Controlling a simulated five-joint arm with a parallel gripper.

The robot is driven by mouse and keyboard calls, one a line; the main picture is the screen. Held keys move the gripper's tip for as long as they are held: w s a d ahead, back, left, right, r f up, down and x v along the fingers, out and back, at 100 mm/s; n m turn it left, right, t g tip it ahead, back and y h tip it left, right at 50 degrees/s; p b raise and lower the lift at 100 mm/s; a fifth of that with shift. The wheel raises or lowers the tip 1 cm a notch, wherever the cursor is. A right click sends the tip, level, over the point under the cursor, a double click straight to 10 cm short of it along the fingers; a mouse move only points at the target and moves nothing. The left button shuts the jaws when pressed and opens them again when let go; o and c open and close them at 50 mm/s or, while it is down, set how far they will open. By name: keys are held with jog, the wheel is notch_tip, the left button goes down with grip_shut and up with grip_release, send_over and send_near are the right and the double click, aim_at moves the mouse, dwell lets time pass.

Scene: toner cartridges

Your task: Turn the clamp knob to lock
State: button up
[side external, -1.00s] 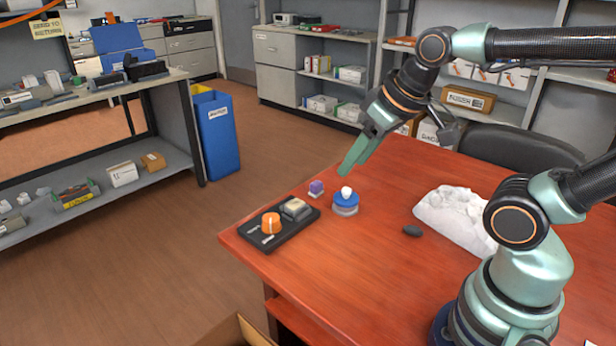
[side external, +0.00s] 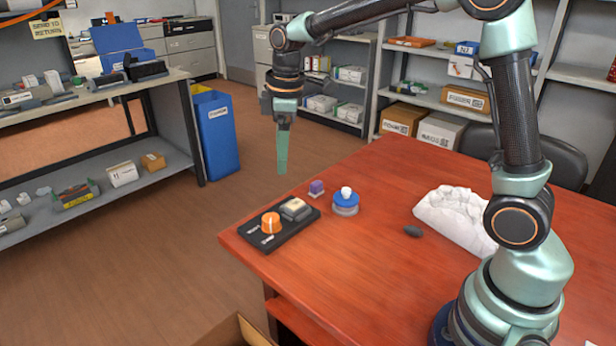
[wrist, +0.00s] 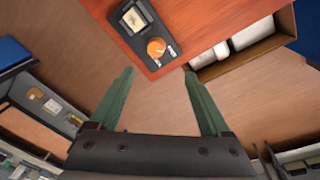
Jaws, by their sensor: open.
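The orange clamp knob (side external: 270,222) sits on a black base plate (side external: 263,241) at the near left corner of the red table, beside a grey block with a pale top (side external: 296,209). White lettering shows on the plate by the knob, too small to read. In the wrist view the knob (wrist: 156,47) is ahead of the fingertips, near the table edge. My gripper (side external: 282,172) points down above and apart from the knob and plate. In the wrist view my gripper (wrist: 158,70) has its two green fingers spread with nothing between them.
A blue round piece with a white ball top (side external: 345,203) and a small purple block (side external: 316,188) stand right of the plate. A white lumpy mass (side external: 456,214) and a dark oval piece (side external: 412,231) lie farther right. An open cardboard box (side external: 238,331) is below the table edge.

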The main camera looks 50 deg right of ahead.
aim_at(270, 218)
jog(key=w+f+n, duration=0.1)
jog(key=f, duration=0.5)
jog(key=w+f+n+g, duration=0.1)
jog(key=w+f, duration=0.1)
jog(key=f, duration=0.4)
jog(key=w+f+n, duration=0.1)
jog(key=f, duration=0.5)
jog(key=shift+w+a+f, duration=0.15)
jog(key=shift+a, duration=0.25)
grip_shut()
